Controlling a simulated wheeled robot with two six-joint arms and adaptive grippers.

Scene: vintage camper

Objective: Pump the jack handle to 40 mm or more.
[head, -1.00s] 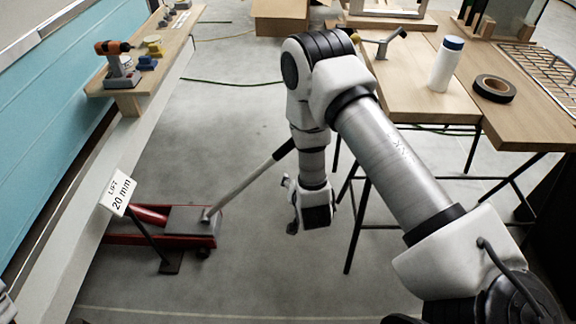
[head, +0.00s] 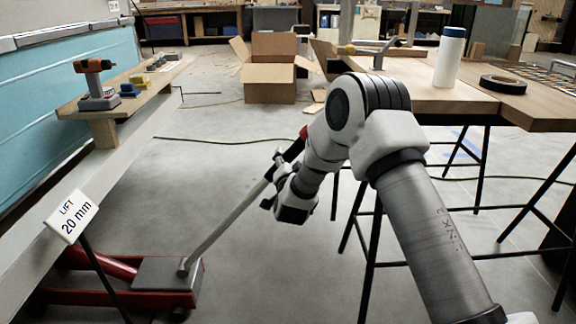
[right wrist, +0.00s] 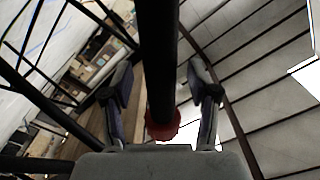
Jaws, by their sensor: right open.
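The red floor jack (head: 170,274) sits at the lower left in the head view, under the long light beam. A sign (head: 72,216) beside the jack reads "LIFT 20 mm". My right gripper (head: 273,180) is at the upper part of the handle. In the right wrist view the dark handle (right wrist: 158,50) with its red end runs between the two fingers (right wrist: 161,84), which stand apart with gaps on both sides. My left gripper is not in view.
A wooden table (head: 400,90) on black legs stands to the right, with a white bottle (head: 449,58) and black tape (head: 503,84). A shelf on the left holds an orange drill (head: 95,82). An open cardboard box (head: 272,72) stands behind. The floor between is mostly clear.

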